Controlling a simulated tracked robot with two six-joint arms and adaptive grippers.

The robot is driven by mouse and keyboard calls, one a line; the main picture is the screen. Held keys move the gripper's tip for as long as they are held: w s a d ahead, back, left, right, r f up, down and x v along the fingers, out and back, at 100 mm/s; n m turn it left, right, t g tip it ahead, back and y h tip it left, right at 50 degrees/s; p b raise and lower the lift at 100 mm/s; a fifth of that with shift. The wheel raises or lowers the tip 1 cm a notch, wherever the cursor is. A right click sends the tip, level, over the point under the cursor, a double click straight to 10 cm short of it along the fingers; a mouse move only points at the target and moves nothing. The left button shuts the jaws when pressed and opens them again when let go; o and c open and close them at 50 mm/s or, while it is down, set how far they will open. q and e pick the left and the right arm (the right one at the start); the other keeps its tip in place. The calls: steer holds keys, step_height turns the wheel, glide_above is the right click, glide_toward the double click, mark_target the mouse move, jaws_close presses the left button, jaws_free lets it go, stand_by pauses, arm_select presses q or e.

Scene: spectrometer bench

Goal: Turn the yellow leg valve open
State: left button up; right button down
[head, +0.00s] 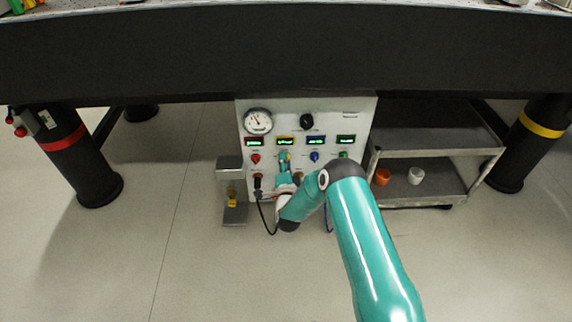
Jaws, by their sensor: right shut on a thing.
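A white control panel (340,112) stands under the bench, with a row of coloured labels and valve knobs. The yellow label (286,141) is second from the left. The yellow leg valve's place below it is covered by my right gripper (285,160). That gripper reaches up to the panel from below and is shut on the yellow valve, which is mostly hidden; its turn angle cannot be told. My left gripper is not in view.
The red knob (255,158) and blue knob (314,156) sit close on either side. A gauge (257,121) and black knob (307,121) are above. A grey cart (432,144) holds an orange cup (382,176) and white cup (415,175).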

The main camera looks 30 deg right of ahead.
steer(key=shift+s+d+f, duration=0.15)
steer(key=shift+s+d, duration=0.05)
steer(key=shift+d, duration=0.1)
steer(key=c, duration=1)
jaws_free()
steer(key=shift+c, duration=0.2)
steer(key=shift+o, duration=1)
steer(key=shift+a, duration=0.1)
steer(key=shift+w, duration=0.1)
steer(key=shift+a, duration=0.1)
steer(key=v, duration=1.2)
